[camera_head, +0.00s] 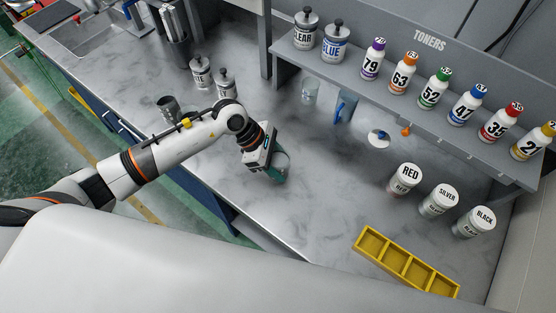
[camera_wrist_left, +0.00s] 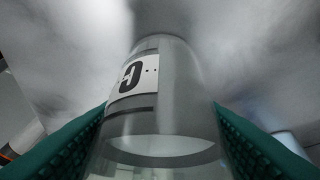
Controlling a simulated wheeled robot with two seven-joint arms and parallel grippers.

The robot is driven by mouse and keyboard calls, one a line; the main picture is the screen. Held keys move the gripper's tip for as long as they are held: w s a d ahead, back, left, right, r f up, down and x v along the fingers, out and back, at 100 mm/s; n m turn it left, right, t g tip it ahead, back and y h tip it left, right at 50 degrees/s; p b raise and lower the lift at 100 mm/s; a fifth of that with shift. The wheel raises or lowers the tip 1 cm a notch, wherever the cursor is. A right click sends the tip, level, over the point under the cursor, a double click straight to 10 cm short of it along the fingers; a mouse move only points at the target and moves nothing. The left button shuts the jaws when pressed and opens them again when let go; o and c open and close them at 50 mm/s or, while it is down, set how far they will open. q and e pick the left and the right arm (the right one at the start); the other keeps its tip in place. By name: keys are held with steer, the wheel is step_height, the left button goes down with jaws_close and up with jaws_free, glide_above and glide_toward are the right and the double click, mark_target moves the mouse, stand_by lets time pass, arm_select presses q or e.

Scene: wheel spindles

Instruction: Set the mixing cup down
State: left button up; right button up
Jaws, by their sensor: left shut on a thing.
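My left gripper (camera_head: 274,170) is over the grey marbled counter (camera_head: 330,205), left of the toner shelf. Its green fingers are shut on a clear mixing cup (camera_wrist_left: 165,80) with a white label bearing a dark character. In the left wrist view the cup stands between the two green fingers, one on each side. In the head view the gripper hides most of the cup. I cannot tell whether its base touches the counter. My right gripper is not in view.
A yellow divided tray (camera_head: 405,263) lies at the front right. Red (camera_head: 404,180), silver (camera_head: 438,200) and black (camera_head: 474,222) jars stand right. Toner bottles line the shelf (camera_head: 400,105). A clear vessel (camera_head: 310,92) and a blue-handled item (camera_head: 345,108) stand behind. The counter's middle is clear.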

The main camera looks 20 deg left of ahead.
arm_select(q)
steer(key=shift+f, duration=0.2)
steer(key=o, duration=0.9)
steer(key=shift+r, duration=0.1)
steer(key=shift+o, duration=1.1)
steer(key=shift+r, duration=0.25)
steer(key=b+v, duration=0.3)
steer(key=v, duration=0.8)
steer(key=shift+a+r, duration=0.25)
steer(key=shift+r, duration=0.1)
steer(key=shift+w, duration=0.1)
